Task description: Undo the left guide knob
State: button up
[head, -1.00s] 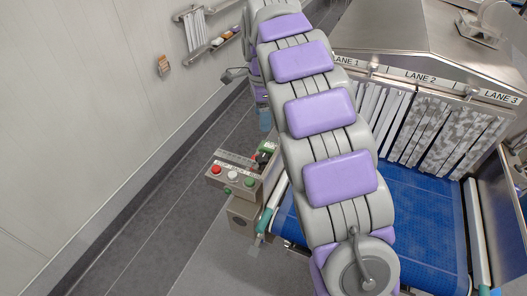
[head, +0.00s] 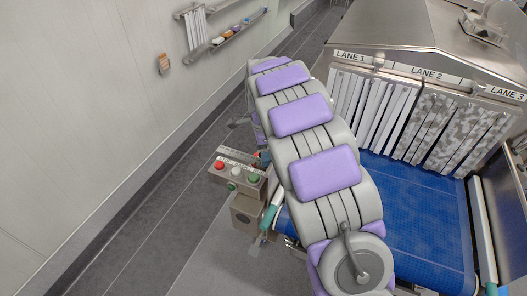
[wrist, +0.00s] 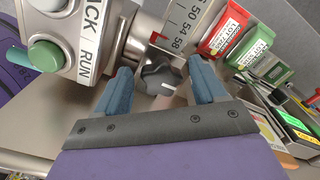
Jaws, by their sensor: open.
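In the wrist view a dark lobed knob (wrist: 158,80) with a white mark sits on a metal fitting, beside a scale plate (wrist: 190,28) reading 50, 54, 58 with a red pointer. My gripper (wrist: 160,68) is open, its two blue fingers on either side of the knob. A gap shows between the knob and each finger.
A button box (head: 237,172) stands left of the blue belt (head: 415,215); its green button (wrist: 45,55) and RUN label are close left of my fingers. Strip curtains (head: 375,110) hang under the hood.

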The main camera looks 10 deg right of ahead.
jog(key=shift+a+f, duration=0.1)
jog(key=shift+d, duration=0.4)
jog(key=shift+c, duration=0.3)
jog(key=shift+d, duration=0.25)
jog(key=c, duration=0.3)
jog(key=shift+a, duration=0.25)
jog(key=c, duration=0.7)
